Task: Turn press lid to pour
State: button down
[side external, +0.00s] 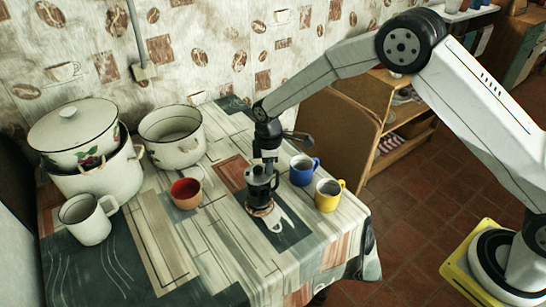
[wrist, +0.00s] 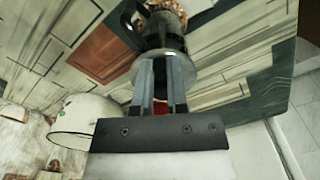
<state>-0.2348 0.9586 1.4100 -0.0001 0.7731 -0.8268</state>
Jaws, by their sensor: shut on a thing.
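A dark French press (side external: 260,190) stands upright on the table, on a small reddish-brown round base or coaster (side external: 260,210). My gripper (side external: 266,157) points straight down over it and is shut on the top of the press lid. In the wrist view, my gripper's two fingers (wrist: 163,85) reach to the round metallic press lid (wrist: 160,62), with the dark press body and its handle beyond. The exact grip point on the lid is partly hidden by the fingers. Which way the lid's spout opening faces cannot be told.
A blue mug (side external: 301,171) and a yellow mug (side external: 327,195) stand close on the right. A red-orange cup (side external: 186,194) is on the left. Further left are a white mug (side external: 87,220), an open white pot (side external: 172,138) and stacked lidded pots (side external: 92,178). The table front is clear.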

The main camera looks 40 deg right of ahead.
jog(key=shift+w+d+n, duration=0.1)
jog(key=shift+w+n, duration=0.1)
jog(key=shift+n, duration=0.55)
jog(key=shift+w+d+n, duration=0.1)
jog(key=shift+w+n, duration=0.1)
jog(key=shift+n, duration=0.55)
jog(key=shift+w+n, duration=0.2)
jog(key=shift+n, duration=0.55)
jog(key=shift+w+n, duration=0.2)
jog(key=shift+n, duration=0.55)
jog(key=shift+c, duration=0.8)
grip_release()
jog(key=shift+r, duration=3)
